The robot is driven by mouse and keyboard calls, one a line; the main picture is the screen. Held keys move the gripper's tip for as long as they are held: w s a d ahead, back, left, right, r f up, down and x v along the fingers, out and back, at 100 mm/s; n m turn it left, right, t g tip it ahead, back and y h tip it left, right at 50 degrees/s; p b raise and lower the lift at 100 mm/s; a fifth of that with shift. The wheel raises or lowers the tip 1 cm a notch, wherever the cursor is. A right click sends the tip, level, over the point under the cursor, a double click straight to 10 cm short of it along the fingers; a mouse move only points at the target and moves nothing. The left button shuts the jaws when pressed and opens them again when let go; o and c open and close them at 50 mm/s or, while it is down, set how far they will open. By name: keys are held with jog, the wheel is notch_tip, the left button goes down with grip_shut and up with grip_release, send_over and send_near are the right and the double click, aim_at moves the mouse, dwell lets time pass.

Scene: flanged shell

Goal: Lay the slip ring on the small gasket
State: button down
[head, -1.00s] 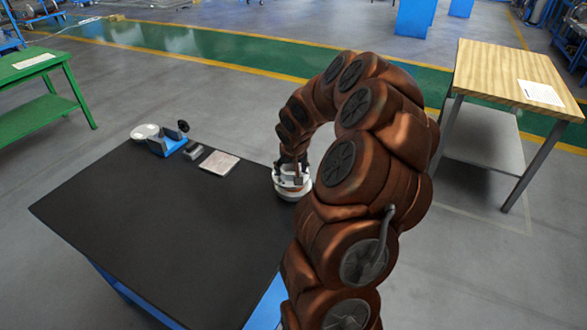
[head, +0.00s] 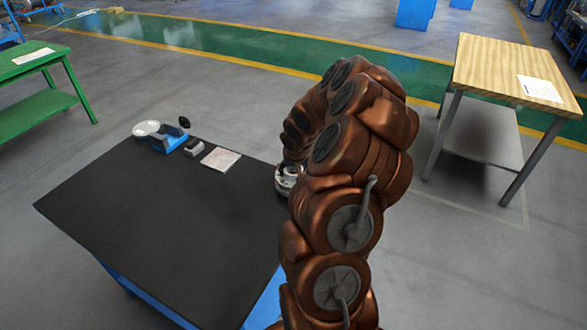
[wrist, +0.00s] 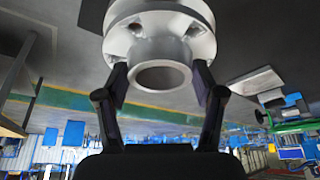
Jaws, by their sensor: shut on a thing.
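My gripper shows in the wrist view (wrist: 160,88) with one black finger on each side of a short grey hollow ring (wrist: 159,52), which I take for the slip ring; it is shut on it. The ring's open end faces the camera. Directly behind it is a pale flanged shell (wrist: 192,38) with holes in its flange; whether ring and shell touch is unclear. In the head view, the pale shell (head: 287,183) stands at the black table's right edge, partly behind my arm, which hides the gripper. I cannot make out the small gasket.
The black table (head: 165,235) is mostly bare. At its back stand a blue device with a pale dish (head: 168,142), a small grey block (head: 193,147) and a flat pale plate (head: 220,159). A wooden table (head: 500,70) stands right, a green one (head: 35,80) left.

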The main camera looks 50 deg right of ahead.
jog(key=shift+f, duration=0.1)
jog(key=shift+c, duration=0.7)
grip_release()
jog(key=shift+r, duration=0.25)
jog(key=b+v, duration=0.4)
jog(key=v, duration=0.6)
jog(key=s+a+r+n+g+y, duration=0.1)
jog(key=a+r, duration=0.1)
jog(key=a, duration=0.5)
jog(key=s+a+r+n, duration=0.2)
jog(key=a+r, duration=0.1)
jog(key=a, duration=0.4)
jog(key=s+a+n+g+y, duration=0.1)
jog(key=s+a+n+g, duration=0.3)
jog(key=s+a, duration=1.7)
jog(key=s+f, duration=0.1)
jog(key=s, duration=0.1)
jog(key=shift+s+g+y, duration=0.3)
